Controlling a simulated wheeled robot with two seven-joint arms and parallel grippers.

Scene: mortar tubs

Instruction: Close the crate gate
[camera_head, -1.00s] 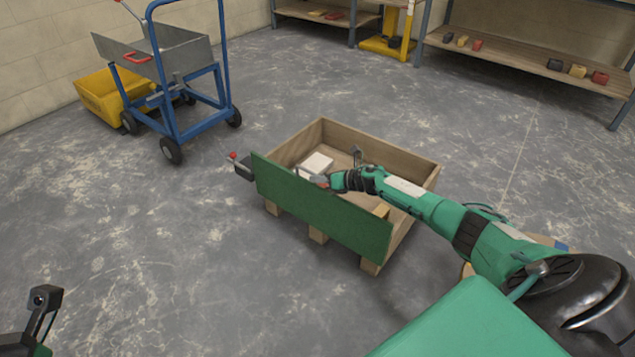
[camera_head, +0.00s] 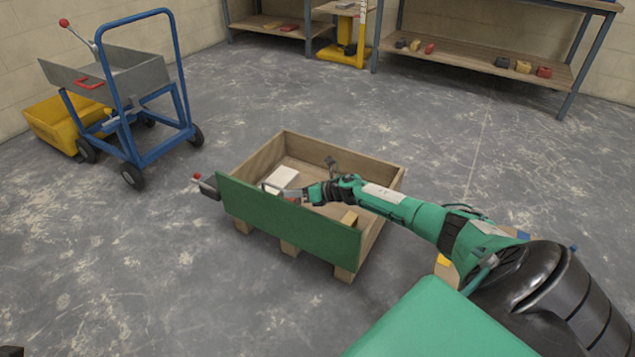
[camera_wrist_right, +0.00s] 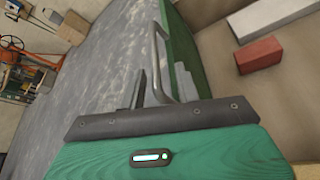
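The wooden crate (camera_head: 345,157) stands on the floor, open at the top. Its green gate (camera_head: 285,228) stands upright along the near side; I cannot tell whether a gap is left at its edges. A lever with a red knob (camera_head: 197,177) sits by the gate's left end. My right gripper (camera_head: 287,194) is at the gate's top edge, reaching across the crate from the right. In the right wrist view, a bent grey handle (camera_wrist_right: 160,55) rises between my spread fingers, beside the gate (camera_wrist_right: 182,45). My left gripper is not clearly in view.
A white block (camera_head: 281,177) and a red block (camera_wrist_right: 258,54) lie in the crate. A blue cart (camera_head: 160,150) with a grey tray and a yellow tub (camera_head: 55,122) stand at the left. Shelves (camera_head: 480,62) line the back. The floor before the crate is clear.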

